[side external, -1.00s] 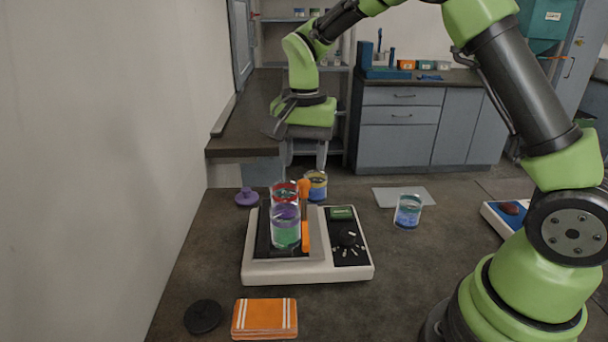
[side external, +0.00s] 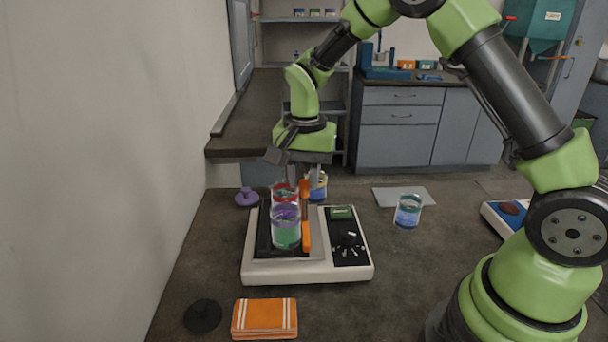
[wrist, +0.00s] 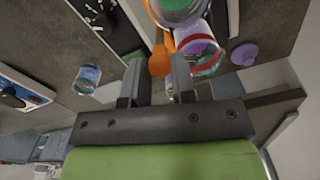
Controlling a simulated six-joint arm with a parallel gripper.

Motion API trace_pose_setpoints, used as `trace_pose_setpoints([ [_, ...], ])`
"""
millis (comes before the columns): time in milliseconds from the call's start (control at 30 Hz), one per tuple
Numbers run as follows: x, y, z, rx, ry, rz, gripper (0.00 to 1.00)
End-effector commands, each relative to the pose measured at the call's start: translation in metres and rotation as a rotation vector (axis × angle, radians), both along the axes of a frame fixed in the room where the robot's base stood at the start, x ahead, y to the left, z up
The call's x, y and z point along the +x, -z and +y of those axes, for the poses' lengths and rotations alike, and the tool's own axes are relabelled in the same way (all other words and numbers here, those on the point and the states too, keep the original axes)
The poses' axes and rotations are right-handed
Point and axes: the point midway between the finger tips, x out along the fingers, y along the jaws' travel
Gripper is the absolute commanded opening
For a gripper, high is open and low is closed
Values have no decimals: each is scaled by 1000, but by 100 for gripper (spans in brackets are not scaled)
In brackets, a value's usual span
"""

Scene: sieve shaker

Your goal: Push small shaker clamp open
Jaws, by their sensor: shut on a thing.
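The shaker (side external: 285,273) is a white base with a grey tray and a black control panel. On its tray stand two clear containers, a front one with purple and green contents (side external: 286,236) and a red-rimmed one (side external: 284,190) behind it. The orange clamp (side external: 306,238) stands upright at their right side. My gripper (side external: 304,180) points down over the clamp's top. In the wrist view my gripper (wrist: 156,76) has the orange clamp's rounded end (wrist: 160,62) between its fingers. Exact finger contact is hard to see.
A beaker with yellow and blue contents (side external: 320,190) stands close behind the gripper. A blue beaker (side external: 408,212) stands to the right, near a grey plate (side external: 404,196). A purple knobbed piece (side external: 247,197), a black disc (side external: 203,316) and an orange striped stack (side external: 264,318) lie around the shaker.

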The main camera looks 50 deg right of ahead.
Motion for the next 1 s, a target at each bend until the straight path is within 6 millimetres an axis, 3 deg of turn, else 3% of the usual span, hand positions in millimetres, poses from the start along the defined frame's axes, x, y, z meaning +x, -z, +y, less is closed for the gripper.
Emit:
trace_pose_setpoints([
  [200,-17,-1,-17,0,3,2,0],
  [500,-19,0,-19,-1,1,3,0],
  [533,-19,0,-19,-1,1,3,29],
  [633,-19,0,-19,-1,1,3,50],
  [1000,-18,-7,-19,-1,0,0,50],
])
